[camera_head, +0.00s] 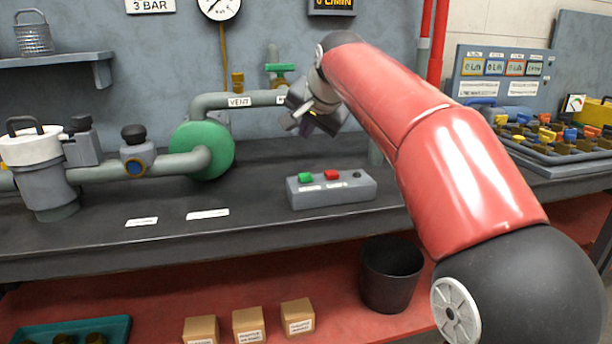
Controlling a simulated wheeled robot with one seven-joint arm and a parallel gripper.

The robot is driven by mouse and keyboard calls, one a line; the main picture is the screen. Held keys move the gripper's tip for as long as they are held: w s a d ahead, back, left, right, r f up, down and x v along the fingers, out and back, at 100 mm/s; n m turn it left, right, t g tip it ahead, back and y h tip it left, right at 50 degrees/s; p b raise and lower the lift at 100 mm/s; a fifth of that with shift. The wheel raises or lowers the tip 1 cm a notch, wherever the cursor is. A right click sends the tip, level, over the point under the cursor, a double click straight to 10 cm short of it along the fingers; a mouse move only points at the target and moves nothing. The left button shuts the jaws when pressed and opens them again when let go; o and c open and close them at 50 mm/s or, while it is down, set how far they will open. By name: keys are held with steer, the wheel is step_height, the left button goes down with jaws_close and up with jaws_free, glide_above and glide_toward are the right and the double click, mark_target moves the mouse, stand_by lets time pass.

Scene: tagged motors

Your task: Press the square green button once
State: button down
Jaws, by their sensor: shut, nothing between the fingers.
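The square green button (306,178) sits on top of a grey control box (331,192) on the bench, at the box's left end. My gripper (296,122) is above and behind the box, near the pipe, and points left and down in the picture. It is shut and empty, and apart from the green button. Its fingers are small and partly unclear here.
A grey pipe with a VENT label (239,101) and a green flange (203,149) stands behind and left of the box. A tray of motors (557,136) is at the right. The bench front (262,225) left of the box is mostly clear, with two flat labels.

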steer(key=b, duration=0.4)
glide_above(307, 177)
step_height(307, 177, down, 5)
steer(key=shift+s+r, duration=0.1)
steer(key=shift+r, duration=0.05)
steer(key=shift+f+b, duration=0.95)
steer(key=shift+f, duration=0.15)
stand_by(0.7)
steer(key=shift+f, duration=0.4)
steer(key=shift+f+b, duration=0.5)
steer(key=shift+b, duration=0.05)
stand_by(0.5)
stand_by(0.3)
steer(key=shift+r+p, duration=0.9)
steer(key=shift+p, duration=0.1)
